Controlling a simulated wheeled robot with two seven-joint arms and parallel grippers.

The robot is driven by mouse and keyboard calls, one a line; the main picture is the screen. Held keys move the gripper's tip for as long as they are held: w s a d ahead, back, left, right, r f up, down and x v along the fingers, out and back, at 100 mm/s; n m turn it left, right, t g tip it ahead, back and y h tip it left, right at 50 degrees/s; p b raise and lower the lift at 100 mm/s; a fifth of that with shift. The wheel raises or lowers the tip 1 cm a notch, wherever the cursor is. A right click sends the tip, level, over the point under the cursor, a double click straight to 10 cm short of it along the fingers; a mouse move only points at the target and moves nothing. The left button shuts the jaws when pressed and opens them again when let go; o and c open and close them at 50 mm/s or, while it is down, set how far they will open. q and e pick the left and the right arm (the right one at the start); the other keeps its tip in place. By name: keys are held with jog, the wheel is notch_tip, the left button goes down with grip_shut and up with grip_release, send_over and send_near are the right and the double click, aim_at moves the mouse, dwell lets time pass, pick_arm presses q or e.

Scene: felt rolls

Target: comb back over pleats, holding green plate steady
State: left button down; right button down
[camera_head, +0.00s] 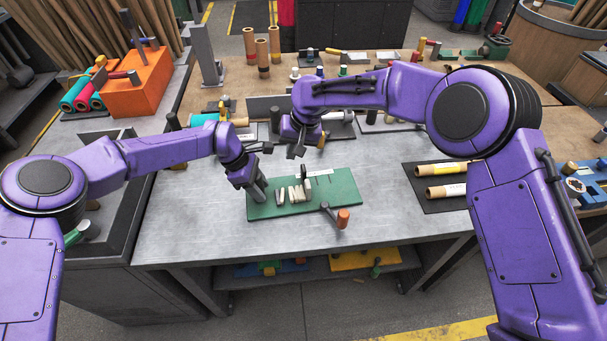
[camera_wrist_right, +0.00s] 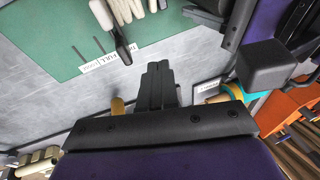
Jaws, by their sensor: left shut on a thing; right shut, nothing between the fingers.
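The green plate (camera_head: 335,196) lies flat on the grey bench. Several cream pleats (camera_head: 292,194) stand in a row near its middle, and they show at the top of the right wrist view (camera_wrist_right: 126,10). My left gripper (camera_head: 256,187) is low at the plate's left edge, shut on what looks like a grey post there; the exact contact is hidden. My right gripper (camera_head: 297,151) is shut and empty, above the bench just behind the plate; its fingers show together in the wrist view (camera_wrist_right: 157,80).
A tool with an orange-brown handle (camera_head: 342,218) lies across the plate's front edge. A dark mat with two rolls (camera_head: 440,192) is to the right. Trays and rolls crowd the back. The bench's front left is clear.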

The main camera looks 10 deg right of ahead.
notch_tip(320, 180, down, 9)
jog(key=shift+r, duration=0.1)
dwell(0.4)
dwell(1.8)
jog(key=shift+w+d, duration=0.15)
jog(key=shift+d, duration=1.7)
jog(key=shift+w+d, duration=0.15)
jog(key=shift+d, duration=1.75)
jog(key=shift+w+d, duration=0.15)
jog(key=shift+d, duration=1.7)
jog(key=shift+a, duration=0.1)
jog(key=shift+a+r, duration=0.1)
jog(key=shift+r, duration=1.6)
jog(key=r, duration=0.1)
jog(key=a+r, duration=0.1)
jog(key=r, duration=0.1)
jog(key=shift+r, duration=0.3)
